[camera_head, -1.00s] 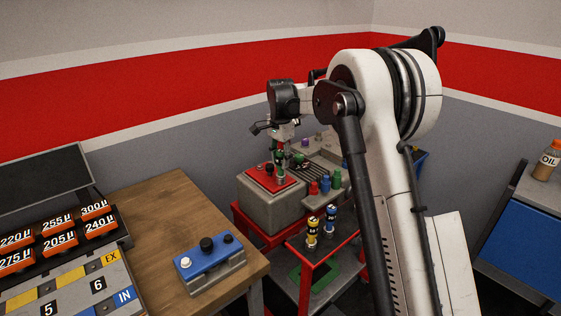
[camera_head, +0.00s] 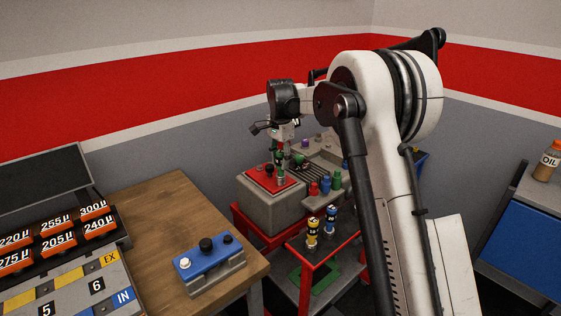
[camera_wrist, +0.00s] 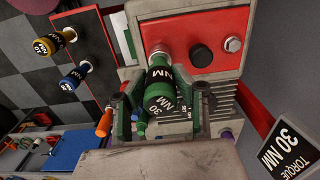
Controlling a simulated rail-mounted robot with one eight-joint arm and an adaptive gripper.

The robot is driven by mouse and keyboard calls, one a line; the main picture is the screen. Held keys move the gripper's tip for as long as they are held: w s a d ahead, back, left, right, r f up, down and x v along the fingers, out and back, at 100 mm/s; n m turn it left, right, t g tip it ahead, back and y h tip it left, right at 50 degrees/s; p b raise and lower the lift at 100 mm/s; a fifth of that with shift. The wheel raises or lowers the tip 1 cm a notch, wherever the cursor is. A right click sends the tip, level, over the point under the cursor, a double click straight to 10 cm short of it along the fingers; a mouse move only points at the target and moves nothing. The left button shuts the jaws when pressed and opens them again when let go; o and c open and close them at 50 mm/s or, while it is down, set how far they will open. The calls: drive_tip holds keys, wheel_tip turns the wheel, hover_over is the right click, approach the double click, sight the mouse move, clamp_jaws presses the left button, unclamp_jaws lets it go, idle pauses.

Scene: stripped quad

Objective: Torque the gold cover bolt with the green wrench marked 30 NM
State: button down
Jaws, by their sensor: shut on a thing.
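My gripper (camera_wrist: 160,108) is shut on the green wrench (camera_wrist: 160,90), which is marked 30 NM. In the head view, my gripper (camera_head: 283,140) holds the wrench (camera_head: 281,170) upright over the red cover (camera_head: 262,184) on a grey block. In the wrist view the wrench's metal end reaches the red cover (camera_wrist: 190,20). That end hides the spot under it, so I cannot tell whether it sits on a bolt. A dark round knob (camera_wrist: 201,54) and a pale metal bolt head (camera_wrist: 233,44) show beside it. I cannot make out which bolt is gold.
A yellow wrench (camera_head: 312,234) and a blue wrench (camera_head: 330,221) stand in the red cart. Red, blue and green pieces (camera_head: 325,184) stand beside the block. A "TORQUE 30 NM" sign (camera_wrist: 285,150) shows in the wrist view. A wooden table (camera_head: 165,205) is at the left.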

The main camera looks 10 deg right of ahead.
sight(281, 151)
drive_tip(key=shift+m, duration=1.1)
drive_tip(key=shift+b, duration=0.3)
drive_tip(key=shift+r, duration=0.1)
idle(0.5)
drive_tip(key=shift+r+p, duration=1)
drive_tip(key=shift+r, duration=1)
drive_tip(key=shift+r, duration=0.1)
drive_tip(key=shift+r+p, duration=1)
drive_tip(key=shift+r, duration=0.95)
